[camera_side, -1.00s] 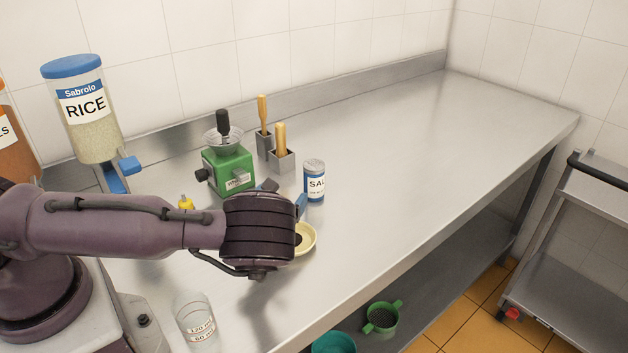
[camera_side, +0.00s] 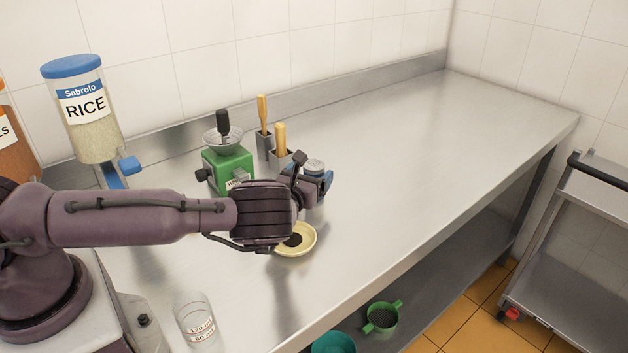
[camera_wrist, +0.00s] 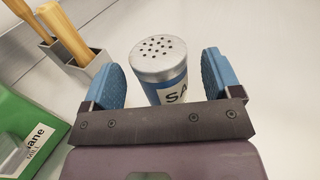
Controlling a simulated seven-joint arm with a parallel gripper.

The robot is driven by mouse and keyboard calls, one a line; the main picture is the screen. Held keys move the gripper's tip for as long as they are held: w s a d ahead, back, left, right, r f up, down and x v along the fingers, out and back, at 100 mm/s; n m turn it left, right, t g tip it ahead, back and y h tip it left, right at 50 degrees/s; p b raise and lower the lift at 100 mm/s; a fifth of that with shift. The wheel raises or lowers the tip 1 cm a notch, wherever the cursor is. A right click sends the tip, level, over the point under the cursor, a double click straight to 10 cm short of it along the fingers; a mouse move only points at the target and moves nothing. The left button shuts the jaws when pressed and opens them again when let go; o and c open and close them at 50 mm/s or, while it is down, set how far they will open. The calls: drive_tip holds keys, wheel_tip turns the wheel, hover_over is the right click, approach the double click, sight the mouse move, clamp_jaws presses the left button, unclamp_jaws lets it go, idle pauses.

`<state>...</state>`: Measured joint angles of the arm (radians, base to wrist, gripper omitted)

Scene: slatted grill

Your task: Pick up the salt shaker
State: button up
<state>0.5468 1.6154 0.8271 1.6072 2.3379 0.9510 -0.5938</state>
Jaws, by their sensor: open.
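The salt shaker (camera_wrist: 167,77) has a perforated metal lid and a blue and white label. It stands upright on the steel counter. In the wrist view it is between the two blue finger pads of my gripper (camera_wrist: 164,80), with a gap showing on each side. The gripper is open. In the side view my gripper (camera_side: 313,185) is at the shaker, and only the shaker's lid (camera_side: 314,165) shows clearly; its body is mostly hidden behind the gripper.
A green mill (camera_side: 226,168) and two grey holders with wooden handles (camera_side: 281,157) stand just behind and left. A cream dish (camera_side: 308,243) is in front, and a measuring glass (camera_side: 195,320) stands nearer. The counter (camera_side: 430,150) to the right is clear.

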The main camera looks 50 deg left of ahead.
sight(314, 163)
drive_tip(key=shift+x, duration=1.1)
drive_tip(key=c, duration=1.1)
drive_tip(key=shift+r, duration=0.15)
drive_tip(key=shift+r, duration=0.2)
wheel_tip(314, 163, up, 2)
drive_tip(key=shift+r, duration=0.2)
drive_tip(key=s+d+r, duration=0.1)
drive_tip(key=s+r, duration=0.2)
drive_tip(key=s, duration=0.1)
drive_tip(key=s+d+r, duration=0.1)
drive_tip(key=s+r, duration=0.2)
drive_tip(key=s, duration=0.2)
drive_tip(key=s+d+r, duration=0.1)
drive_tip(key=s+r, duration=0.3)
drive_tip(key=shift+s+d, duration=0.15)
drive_tip(key=shift+s, duration=0.2)
